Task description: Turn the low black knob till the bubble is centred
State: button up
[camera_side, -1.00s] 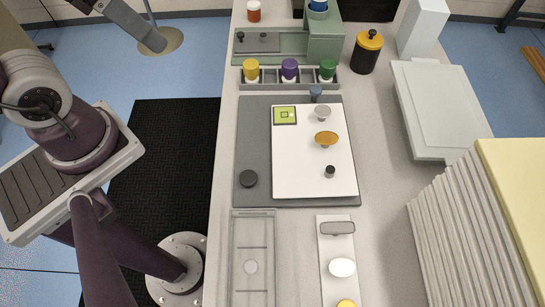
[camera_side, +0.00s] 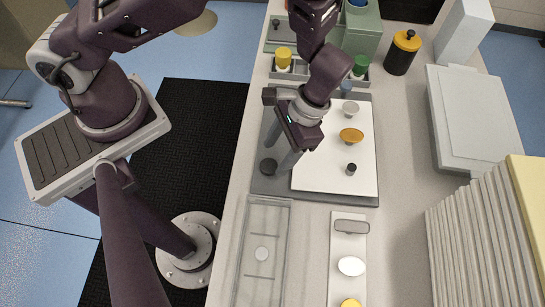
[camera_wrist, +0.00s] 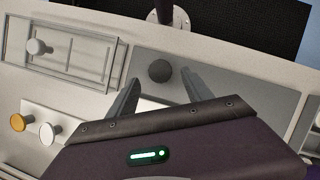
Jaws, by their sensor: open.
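The low black knob (camera_side: 268,166) is a wide disc on the left part of the grey base plate (camera_side: 318,197). In the wrist view the black knob (camera_wrist: 160,71) shows between and just beyond my fingertips. My gripper (camera_side: 279,160) is open and empty, pointing down beside the knob; its open fingers also show in the wrist view (camera_wrist: 161,76). I cannot tell whether a finger touches the knob. The white plate (camera_side: 320,180) lies on the base. The bubble level is hidden behind my gripper.
The white plate carries a grey knob (camera_side: 350,108), an amber knob (camera_side: 351,135) and a taller small black knob (camera_side: 351,168). A clear tray (camera_side: 262,255) and a white strip with knobs (camera_side: 348,248) lie in front. A stack of boards (camera_side: 485,245) stands right.

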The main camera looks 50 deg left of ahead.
aim_at(269, 164)
jog(key=x, duration=0.3)
jog(key=shift+s+f, duration=0.1)
grip_shut()
jog(key=shift+n, duration=0.3)
jog(key=n, duration=0.1)
jog(key=n+h, duration=0.1)
jog(key=n, duration=0.1)
jog(key=n+h, duration=0.1)
jog(key=shift+a+n, duration=0.25)
jog(key=shift+n, duration=0.05)
jog(key=n+h, duration=0.1)
jog(key=n, duration=0.3)
jog(key=shift+a+n+h, duration=0.15)
jog(key=shift+n+h, duration=0.15)
jog(key=shift+h, duration=0.1)
jog(key=n+t, duration=0.1)
jog(key=n, duration=0.1)
jog(key=n+h, duration=0.1)
jog(key=n, duration=0.2)
jog(key=shift+s+a+t+h, duration=0.2)
jog(key=shift+t+h, duration=0.1)
jog(key=shift+t, duration=0.1)
jog(key=shift+n+t, duration=0.7)
jog(key=shift+n, duration=1.6)
